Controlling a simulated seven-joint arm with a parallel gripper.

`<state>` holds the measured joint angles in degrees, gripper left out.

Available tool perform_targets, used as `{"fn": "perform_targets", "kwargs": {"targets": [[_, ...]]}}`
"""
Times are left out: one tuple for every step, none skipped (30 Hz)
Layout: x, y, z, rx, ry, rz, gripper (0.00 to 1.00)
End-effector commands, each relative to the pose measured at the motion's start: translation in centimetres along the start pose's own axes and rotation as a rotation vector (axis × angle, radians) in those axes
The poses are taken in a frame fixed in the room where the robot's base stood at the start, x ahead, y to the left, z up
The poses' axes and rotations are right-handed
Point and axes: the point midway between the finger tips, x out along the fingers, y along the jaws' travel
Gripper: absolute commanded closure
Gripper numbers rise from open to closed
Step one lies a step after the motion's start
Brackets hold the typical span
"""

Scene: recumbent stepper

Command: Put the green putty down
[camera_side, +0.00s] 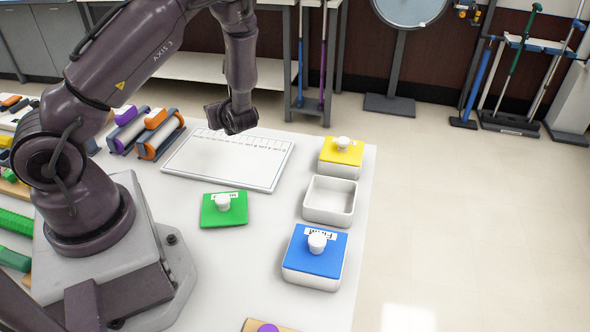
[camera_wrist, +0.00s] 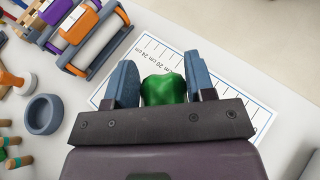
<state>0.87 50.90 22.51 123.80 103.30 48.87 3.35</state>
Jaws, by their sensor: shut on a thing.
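The green putty (camera_wrist: 163,89) is a smooth, shiny lump between the two blue-grey fingers of my gripper (camera_wrist: 163,85) in the wrist view. My gripper is shut on it. In the side view my gripper (camera_side: 232,117) is near the far edge of the white measuring board (camera_side: 215,165), apparently above it; the putty is hidden there, and I cannot tell its height. The board's scale (camera_wrist: 150,58) also shows behind the putty in the wrist view. An open white tub (camera_side: 330,214) stands right of the board. A green lid (camera_side: 238,212) with a white knob lies flat on the table.
A yellow-lidded tub (camera_side: 340,171) stands behind the open one, and a blue-lidded tub (camera_side: 314,279) in front. Purple and orange roller-like tools (camera_side: 148,130) stand left of the board. Table room (camera_side: 265,215) is free between the green lid and the tubs.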

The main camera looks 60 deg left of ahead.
Motion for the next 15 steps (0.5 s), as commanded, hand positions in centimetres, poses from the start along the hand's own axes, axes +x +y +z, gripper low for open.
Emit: {"fn": "perform_targets", "kwargs": {"targets": [[-0.1, -0.1, -0.4, 0.013, 0.001, -0.022, 0.78], [-0.3, -0.2, -0.6, 0.020, 0.001, -0.042, 0.78], [-0.6, -0.6, -0.9, 0.033, 0.002, -0.073, 0.78], [-1.0, -0.9, -1.2, 0.044, 0.002, -0.101, 0.78], [-1.6, -1.5, -1.3, 0.057, 0.002, -0.137, 0.78], [-2.5, -2.4, -1.5, 0.077, 0.003, -0.191, 0.78], [-3.4, -3.1, -1.6, 0.094, 0.002, -0.236, 0.78], [-4.3, -3.9, -1.6, 0.110, 0.002, -0.281, 0.78], [-5.6, -4.8, -1.5, 0.133, 0.001, -0.339, 0.78], [-6.6, -5.5, -1.4, 0.151, 0.002, -0.384, 0.78], [-7.7, -6.3, -1.2, 0.169, 0.001, -0.431, 0.78], [-9.3, -7.2, -1.0, 0.195, 0.000, -0.497, 0.78], [-10.6, -8.0, -0.7, 0.214, -0.001, -0.548, 0.78], [-12.0, -8.7, -0.3, 0.235, -0.001, -0.600, 0.78], [-13.9, -9.5, 0.2, 0.261, -0.002, -0.667, 0.78]]}}
